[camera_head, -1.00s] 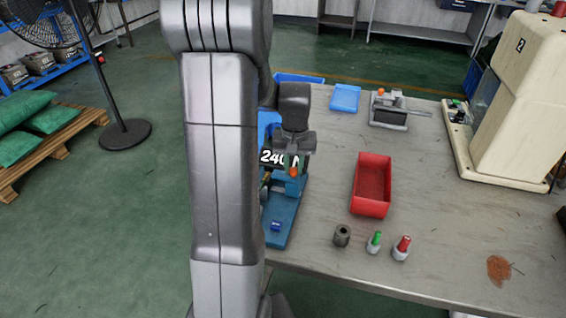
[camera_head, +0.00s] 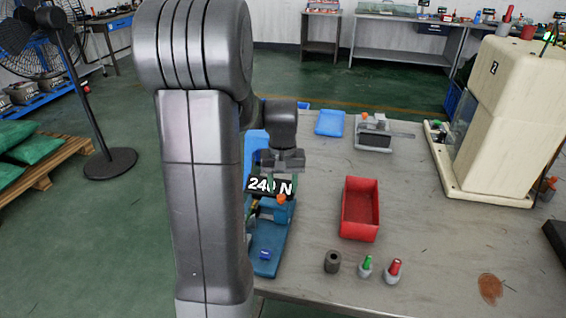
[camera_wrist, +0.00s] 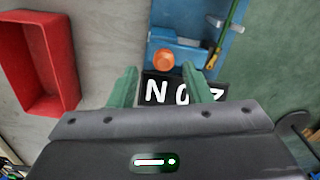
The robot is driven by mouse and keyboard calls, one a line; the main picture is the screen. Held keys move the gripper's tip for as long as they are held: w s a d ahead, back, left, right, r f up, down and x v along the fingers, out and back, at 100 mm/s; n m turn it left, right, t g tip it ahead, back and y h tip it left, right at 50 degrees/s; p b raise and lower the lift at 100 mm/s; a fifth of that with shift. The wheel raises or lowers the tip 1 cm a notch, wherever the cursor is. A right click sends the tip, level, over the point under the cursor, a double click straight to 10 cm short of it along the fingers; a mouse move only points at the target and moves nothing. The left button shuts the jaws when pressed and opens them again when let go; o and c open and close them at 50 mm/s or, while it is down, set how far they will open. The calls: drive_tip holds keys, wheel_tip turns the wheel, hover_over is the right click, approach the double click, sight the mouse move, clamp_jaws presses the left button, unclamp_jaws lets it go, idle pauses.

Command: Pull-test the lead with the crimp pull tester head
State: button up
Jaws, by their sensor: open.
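The pull tester (camera_head: 268,247) is a blue fixture with an orange knob (camera_head: 281,199) and a black display reading "240 N" (camera_head: 270,186). It stands at the table's left edge, partly hidden behind my arm. In the wrist view the orange knob (camera_wrist: 165,60) and the display (camera_wrist: 180,92) show upside down. A thin yellow-green lead (camera_wrist: 214,58) lies along the blue fixture there. My gripper (camera_wrist: 165,88) is open and empty, its two green fingers apart above the display, with the knob just beyond the fingertips. In the head view its fingers are hard to make out.
A red bin (camera_head: 345,228) stands right of the tester. A blue tray (camera_head: 330,123), a grey fixture (camera_head: 373,137) and a large cream machine (camera_head: 500,120) are farther back.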

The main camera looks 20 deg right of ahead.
wheel_tip(320, 180, up, 11)
drive_tip(key=shift+f, duration=0.1)
idle(0.4)
approach(274, 207)
drive_tip(key=d+f, duration=0.1)
drive_tip(key=f, duration=0.2)
drive_tip(key=d+f, duration=0.1)
drive_tip(key=f, duration=0.1)
drive_tip(key=shift+d+f, duration=0.1)
drive_tip(key=shift+d, duration=0.2)
drive_tip(key=shift+w+a, duration=0.5)
drive_tip(key=shift+a, duration=0.1)
